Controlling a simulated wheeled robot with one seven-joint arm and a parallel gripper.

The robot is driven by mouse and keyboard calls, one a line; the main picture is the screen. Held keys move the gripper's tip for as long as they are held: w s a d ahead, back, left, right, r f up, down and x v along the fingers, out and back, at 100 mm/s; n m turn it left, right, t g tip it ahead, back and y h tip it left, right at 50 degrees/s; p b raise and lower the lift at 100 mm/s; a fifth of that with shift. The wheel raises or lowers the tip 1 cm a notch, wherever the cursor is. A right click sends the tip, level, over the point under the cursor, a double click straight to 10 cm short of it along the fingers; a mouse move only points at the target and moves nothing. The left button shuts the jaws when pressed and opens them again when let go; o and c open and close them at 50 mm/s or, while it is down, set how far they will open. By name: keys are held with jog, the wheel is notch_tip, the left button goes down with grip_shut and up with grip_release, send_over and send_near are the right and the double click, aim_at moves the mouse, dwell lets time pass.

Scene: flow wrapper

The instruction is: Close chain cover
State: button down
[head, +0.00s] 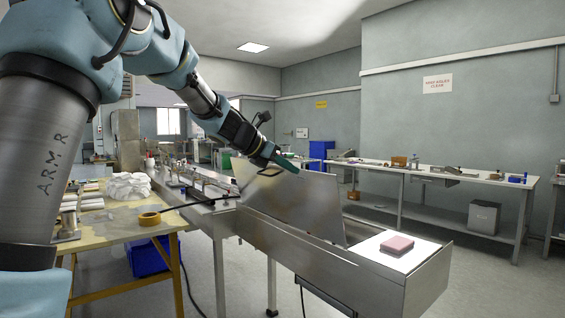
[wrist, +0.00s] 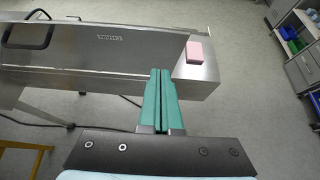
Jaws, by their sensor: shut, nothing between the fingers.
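The chain cover (head: 300,204) is a flat grey metal panel. In the head view it stands raised, tilted from upright, along the long metal infeed of the machine (head: 300,262). In the wrist view a broad metal panel with a label and a dark handle, which looks like the cover (wrist: 90,55), fills the upper left. My gripper (head: 296,167) has green fingers and is shut and empty, near the cover's top edge in the head view. The fingers (wrist: 161,72) point toward the metal housing in the wrist view. I cannot tell whether they touch the cover.
A pink block (head: 397,245) lies on the white end surface of the infeed, right of the cover. A wooden table (head: 115,227) with a tape roll and white packs stands at left. A long bench (head: 440,177) lines the back wall.

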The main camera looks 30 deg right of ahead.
aim_at(323, 176)
jog(key=d+p, duration=0.1)
jog(key=d, duration=0.1)
jog(key=w+d+f+p, duration=0.1)
jog(key=d, duration=0.2)
jog(key=d+f, duration=0.1)
jog(key=d, duration=0.2)
jog(key=shift+w+d+f+p, duration=0.1)
jog(key=shift+w+d+p, duration=0.15)
jog(key=shift+p, duration=0.15)
jog(key=shift+d, duration=0.5)
